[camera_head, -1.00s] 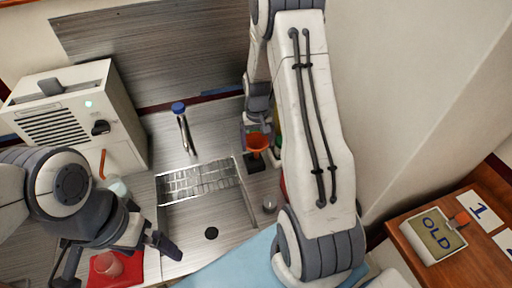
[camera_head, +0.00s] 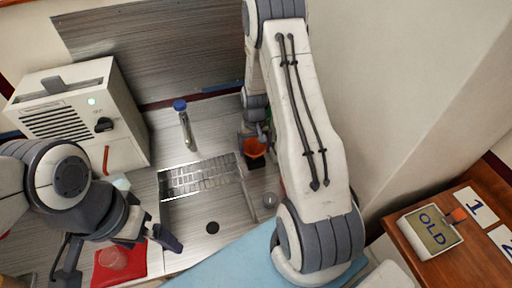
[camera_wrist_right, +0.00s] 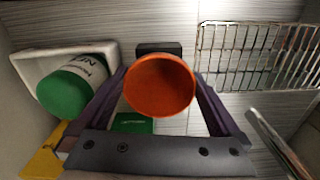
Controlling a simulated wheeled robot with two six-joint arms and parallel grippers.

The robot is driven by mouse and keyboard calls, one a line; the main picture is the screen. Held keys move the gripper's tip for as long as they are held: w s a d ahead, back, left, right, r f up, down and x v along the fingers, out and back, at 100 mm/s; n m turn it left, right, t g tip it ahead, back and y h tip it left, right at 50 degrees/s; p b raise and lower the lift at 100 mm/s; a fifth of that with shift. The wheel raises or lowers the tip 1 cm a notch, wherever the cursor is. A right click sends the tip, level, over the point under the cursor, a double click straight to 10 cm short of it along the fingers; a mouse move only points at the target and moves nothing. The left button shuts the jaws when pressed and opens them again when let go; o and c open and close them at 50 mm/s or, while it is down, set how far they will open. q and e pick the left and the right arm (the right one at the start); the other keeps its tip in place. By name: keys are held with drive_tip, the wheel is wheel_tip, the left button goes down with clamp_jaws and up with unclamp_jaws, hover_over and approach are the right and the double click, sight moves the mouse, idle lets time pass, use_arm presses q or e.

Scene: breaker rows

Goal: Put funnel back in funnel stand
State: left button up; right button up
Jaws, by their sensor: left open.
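The orange funnel (camera_head: 254,147) is at my right gripper (camera_head: 250,138), by the back right of the metal counter. In the right wrist view the funnel (camera_wrist_right: 160,86) fills the gap between both fingers of my right gripper (camera_wrist_right: 160,90), its wide mouth facing the camera. The black funnel stand (camera_head: 256,162) is just below the funnel in the head view. It partly shows behind the funnel (camera_wrist_right: 158,48) in the wrist view. The funnel's spout is hidden, so I cannot tell whether it touches the stand. My left gripper (camera_head: 118,262) is open at the lower left.
A sink (camera_head: 208,210), a wire rack (camera_wrist_right: 255,55) and a blue-capped tap (camera_head: 183,125) are in the middle. A green-capped bottle (camera_wrist_right: 72,88) lies close beside my right gripper.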

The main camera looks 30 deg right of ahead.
drive_tip(key=shift+r, duration=0.65)
wheel_tip(320, 180, up, 11)
drive_tip(key=b, duration=0.3)
drive_tip(key=shift+a+r, duration=0.1)
drive_tip(key=shift+a, duration=0.05)
